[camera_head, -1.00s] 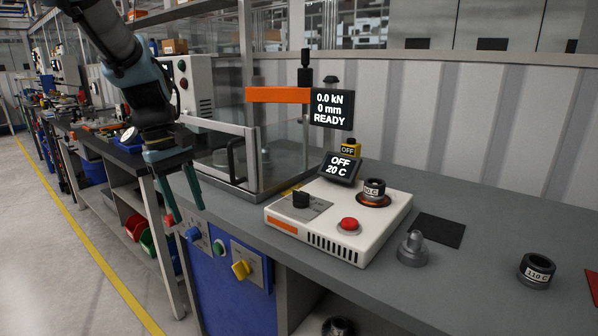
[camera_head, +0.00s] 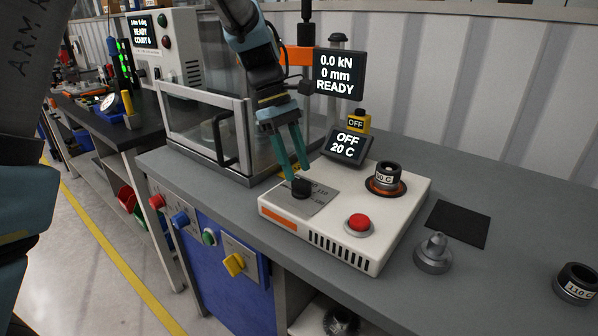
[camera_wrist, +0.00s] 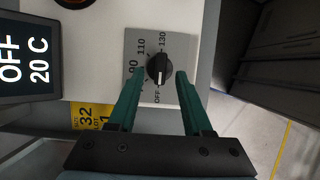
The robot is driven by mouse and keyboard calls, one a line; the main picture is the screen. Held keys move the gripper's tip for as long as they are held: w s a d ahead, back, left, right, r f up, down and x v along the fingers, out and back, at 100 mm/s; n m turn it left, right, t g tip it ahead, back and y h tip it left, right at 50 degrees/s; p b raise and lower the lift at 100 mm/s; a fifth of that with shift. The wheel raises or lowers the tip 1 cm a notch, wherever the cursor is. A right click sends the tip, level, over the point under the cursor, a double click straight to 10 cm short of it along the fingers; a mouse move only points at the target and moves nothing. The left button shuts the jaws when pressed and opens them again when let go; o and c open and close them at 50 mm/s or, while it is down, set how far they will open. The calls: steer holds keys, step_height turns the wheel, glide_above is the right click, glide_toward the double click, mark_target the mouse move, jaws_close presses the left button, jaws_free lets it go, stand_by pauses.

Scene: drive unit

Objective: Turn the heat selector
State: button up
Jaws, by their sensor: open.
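The heat selector (camera_head: 301,187) is a black knob on a grey plate at the left of the white heater unit (camera_head: 330,240). In the wrist view the knob (camera_wrist: 159,68) has a white pointer line directed toward the OFF mark, with 90, 110 and 130 marks around it. My gripper (camera_head: 296,172) is open, with its green fingers just above the knob. In the wrist view the fingers (camera_wrist: 153,82) reach toward the knob from either side, and contact cannot be told. The heater's display (camera_head: 347,146) reads OFF, 20 C.
A red button (camera_head: 358,224) and a ring marked with a temperature (camera_head: 387,174) are on the unit. A glass-walled press guard (camera_head: 205,120) stands behind left. A metal plug (camera_head: 434,254), dark pad (camera_head: 458,223) and 110 C ring (camera_head: 575,284) lie on the bench to the right.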

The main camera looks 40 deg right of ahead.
mark_target(300, 179)
steer(key=shift+x, duration=1.5)
jaws_close()
